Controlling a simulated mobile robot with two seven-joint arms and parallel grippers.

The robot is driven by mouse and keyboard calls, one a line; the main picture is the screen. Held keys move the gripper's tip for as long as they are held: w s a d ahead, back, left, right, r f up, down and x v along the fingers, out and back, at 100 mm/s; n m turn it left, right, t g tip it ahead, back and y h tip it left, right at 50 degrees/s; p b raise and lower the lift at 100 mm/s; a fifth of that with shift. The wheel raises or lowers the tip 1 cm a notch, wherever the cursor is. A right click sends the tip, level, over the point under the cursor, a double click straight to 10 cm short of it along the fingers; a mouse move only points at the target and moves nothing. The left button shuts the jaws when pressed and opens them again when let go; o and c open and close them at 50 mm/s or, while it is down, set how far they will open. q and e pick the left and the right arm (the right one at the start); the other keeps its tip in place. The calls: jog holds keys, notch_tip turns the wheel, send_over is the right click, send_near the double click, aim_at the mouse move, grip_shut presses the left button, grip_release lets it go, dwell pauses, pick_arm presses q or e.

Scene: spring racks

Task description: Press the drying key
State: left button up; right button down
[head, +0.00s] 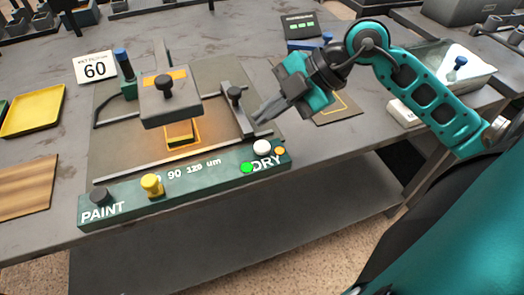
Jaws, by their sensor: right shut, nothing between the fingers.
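A green control panel (210,188) runs along the front of the coating machine, with PAINT at its left end and DRY at its right end. A white round key (262,147) stands beside the DRY label. A green lamp (246,168) shows left of DRY, and a small orange spot (280,151) is right of the white key. My right gripper (260,117) is shut and empty. Its fingertips point down-left, above the white key in the picture and close to the dark clamp post (236,105); whether they touch the post I cannot tell. My left gripper is out of view.
A dark head block (168,103) stands over a glowing yellow piece (180,132) on the machine bed. A yellow knob (152,184) and a dark key (98,194) sit on the panel's left part.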

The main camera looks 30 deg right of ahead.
aim_at(267, 146)
notch_tip(267, 146, down, 4)
jog(key=shift+b, duration=1.2)
jog(key=shift+f, duration=0.35)
pick_arm(q)
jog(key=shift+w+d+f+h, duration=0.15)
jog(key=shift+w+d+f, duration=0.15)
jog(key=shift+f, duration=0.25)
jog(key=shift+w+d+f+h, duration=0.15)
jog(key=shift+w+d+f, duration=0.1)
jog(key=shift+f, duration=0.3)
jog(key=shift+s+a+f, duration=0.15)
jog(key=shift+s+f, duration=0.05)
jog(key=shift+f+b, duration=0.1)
jog(key=shift+b, duration=0.2)
pick_arm(e)
jog(key=shift+f, duration=0.45)
